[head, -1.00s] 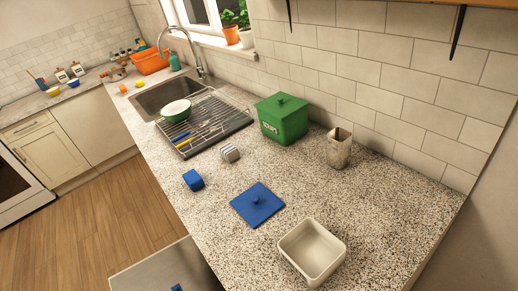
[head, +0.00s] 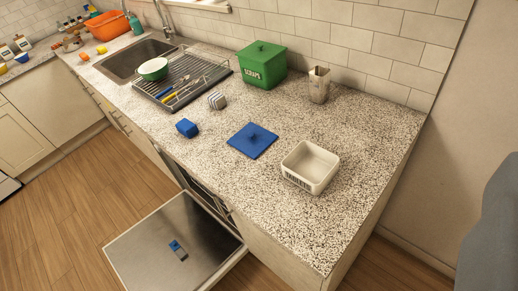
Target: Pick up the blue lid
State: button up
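The blue lid (head: 246,148) is square with a round knob at its middle. It lies flat on the speckled counter (head: 210,165), knob up, left of an open white square container (head: 297,177) with dark lettering on its side. The lid and the container are apart. Nothing covers the lid. My gripper is not in view.
A green scraps bin (head: 262,70), metal holder (head: 318,88), dish rack (head: 192,82), striped block (head: 217,100) and blue block (head: 187,128) stand around the lid. An open appliance door (head: 150,235), bearing a small blue item, juts out below the counter. A grey shape (head: 490,230) fills the right edge.

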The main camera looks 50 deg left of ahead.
aim_at(251, 140)
jog(key=u, duration=0.2)
jog(key=i, duration=0.9)
jog(key=z, duration=0.1)
